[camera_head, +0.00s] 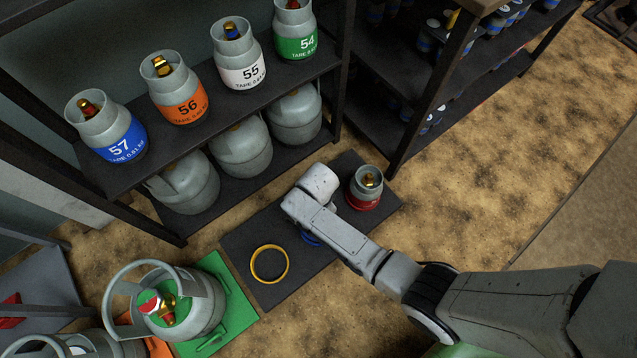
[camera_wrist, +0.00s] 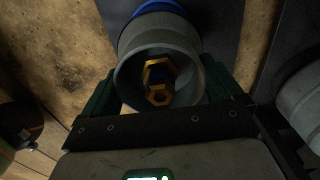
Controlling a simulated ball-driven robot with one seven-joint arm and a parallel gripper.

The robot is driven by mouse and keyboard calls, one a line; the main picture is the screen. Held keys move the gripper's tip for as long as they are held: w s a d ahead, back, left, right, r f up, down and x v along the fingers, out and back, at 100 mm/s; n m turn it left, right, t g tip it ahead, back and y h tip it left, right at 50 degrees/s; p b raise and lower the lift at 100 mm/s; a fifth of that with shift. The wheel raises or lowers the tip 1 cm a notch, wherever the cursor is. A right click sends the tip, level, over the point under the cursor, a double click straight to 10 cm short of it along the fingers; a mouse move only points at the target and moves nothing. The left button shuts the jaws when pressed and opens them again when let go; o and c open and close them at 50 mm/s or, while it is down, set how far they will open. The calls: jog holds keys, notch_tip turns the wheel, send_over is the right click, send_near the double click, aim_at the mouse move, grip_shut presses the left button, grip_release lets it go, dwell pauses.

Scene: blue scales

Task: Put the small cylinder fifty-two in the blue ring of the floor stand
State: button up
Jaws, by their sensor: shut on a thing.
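The floor stand (camera_head: 240,240) is a dark flat board on the ground, with an empty yellow ring (camera_head: 254,268) at its left. A small grey cylinder with a red band (camera_head: 364,190) stands at its right end. My gripper (camera_wrist: 160,85) is shut on a small grey cylinder (camera_wrist: 128,72) with a brass valve, over the stand's middle. In the head view my arm hides this cylinder. A blue curved edge (camera_head: 310,240) shows under my arm, and blue (camera_wrist: 158,6) also curves around the cylinder's far end; whether it is ring or band I cannot tell. No number on it is readable.
A shelf (camera_head: 255,100) behind holds small cylinders marked 57 (camera_head: 120,145), 56, 55 and 54, with larger grey ones below. A large collared cylinder (camera_head: 195,312) stands on a green base (camera_head: 240,312) left of the stand. Open ground (camera_head: 480,180) lies to the right.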

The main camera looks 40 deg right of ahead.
jog(key=shift+w+d+f+b, duration=0.1)
jog(key=shift+f+b, duration=0.6)
jog(key=shift+f, duration=1.05)
jog(key=o, duration=1.7)
notch_tip(320, 180, up, 12)
jog(key=p, duration=0.6)
jog(key=s+d+r+n, duration=0.2)
jog(key=s+r+n, duration=0.3)
jog(key=n, duration=0.1)
jog(key=s+d+r+n, duration=0.3)
jog(key=s+r+n, duration=0.2)
jog(key=s+r, duration=0.1)
jog(key=s+d+r+n+t, duration=0.1)
jog(key=s+d+r+n, duration=0.1)
jog(key=s+r+n, duration=0.3)
jog(key=shift+s+d+r+n, duration=0.35)
jog(key=shift+d+r+n, duration=0.05)
jog(key=shift+n, duration=0.4)
